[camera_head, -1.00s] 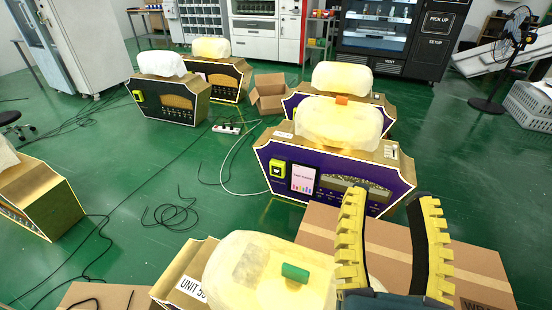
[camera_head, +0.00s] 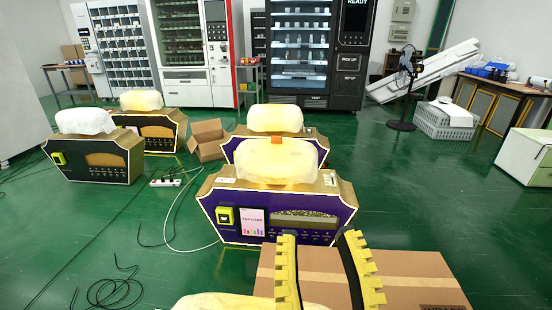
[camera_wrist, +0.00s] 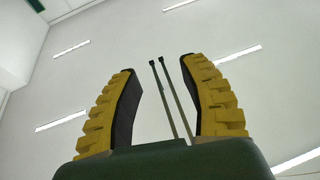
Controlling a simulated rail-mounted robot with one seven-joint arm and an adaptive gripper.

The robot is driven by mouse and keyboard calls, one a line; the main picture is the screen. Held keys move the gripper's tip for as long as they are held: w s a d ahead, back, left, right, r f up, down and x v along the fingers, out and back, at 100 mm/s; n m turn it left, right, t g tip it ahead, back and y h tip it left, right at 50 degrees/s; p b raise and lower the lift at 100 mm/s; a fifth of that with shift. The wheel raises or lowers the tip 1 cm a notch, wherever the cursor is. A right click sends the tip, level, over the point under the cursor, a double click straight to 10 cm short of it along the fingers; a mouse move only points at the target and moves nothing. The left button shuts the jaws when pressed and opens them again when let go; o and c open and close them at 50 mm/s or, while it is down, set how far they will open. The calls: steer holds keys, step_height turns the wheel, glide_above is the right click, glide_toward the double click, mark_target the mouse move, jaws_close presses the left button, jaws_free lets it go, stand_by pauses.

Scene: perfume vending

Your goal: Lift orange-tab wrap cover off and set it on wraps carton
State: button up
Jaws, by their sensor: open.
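The orange-tab wrap cover (camera_head: 262,160) is a pale yellowish translucent wrap on top of the nearer purple vending unit (camera_head: 270,207). Its orange tab (camera_head: 277,140) stands at its upper back edge. The wraps carton (camera_head: 410,270) is a brown cardboard box at the bottom right, with partly visible lettering on its front. My gripper (camera_head: 313,234) is open and empty, its yellow-ridged fingers pointing up in front of the carton in the head view. In the wrist view my gripper (camera_wrist: 160,65) shows open against the ceiling, with no task object there.
Another wrapped purple unit (camera_head: 275,118) stands right behind the first. Two dark wrapped units (camera_head: 95,150) (camera_head: 155,120) stand left. An open cardboard box (camera_head: 207,138), a power strip (camera_head: 172,181) and loose cables (camera_head: 110,290) lie on the floor.

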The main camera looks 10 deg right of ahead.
stand_by(0.4)
steer(key=o, duration=1)
steer(key=shift+c, duration=0.2)
